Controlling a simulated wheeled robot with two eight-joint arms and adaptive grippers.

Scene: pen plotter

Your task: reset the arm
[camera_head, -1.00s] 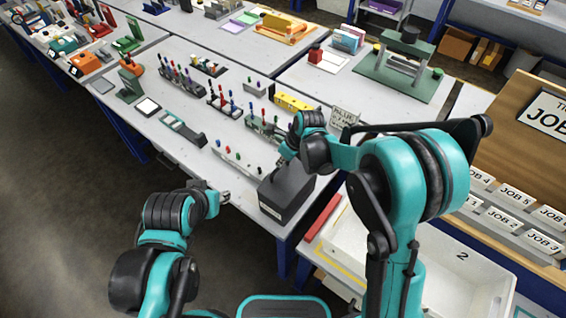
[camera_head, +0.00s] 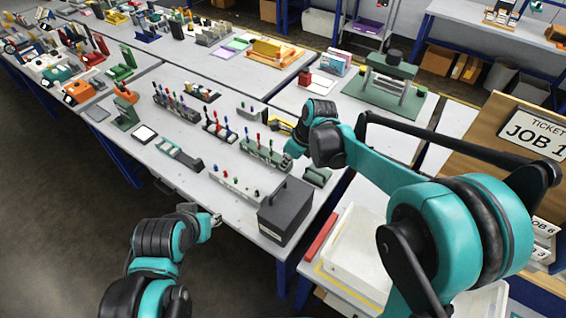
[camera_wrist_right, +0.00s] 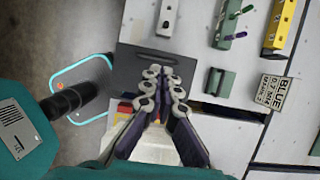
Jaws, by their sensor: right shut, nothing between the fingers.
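My right gripper (camera_head: 290,152) is over the table, behind and above the dark grey box (camera_head: 285,212) and near the green pen rack (camera_head: 262,152). In the right wrist view its fingers (camera_wrist_right: 164,82) are shut and empty, with the dark box (camera_wrist_right: 132,62) below them. My left gripper (camera_head: 214,219) hangs in front of the table's near edge, apart from everything; its fingers are too small to tell whether they are open.
A rack with coloured pens (camera_head: 180,103) and a grey strip with pens (camera_head: 235,186) stand on the table. A white bin (camera_head: 355,250) and a red bar (camera_head: 320,238) are at the right. A ticket board (camera_head: 530,150) rises behind my right arm. A small label card (camera_wrist_right: 274,93) lies right of the box.

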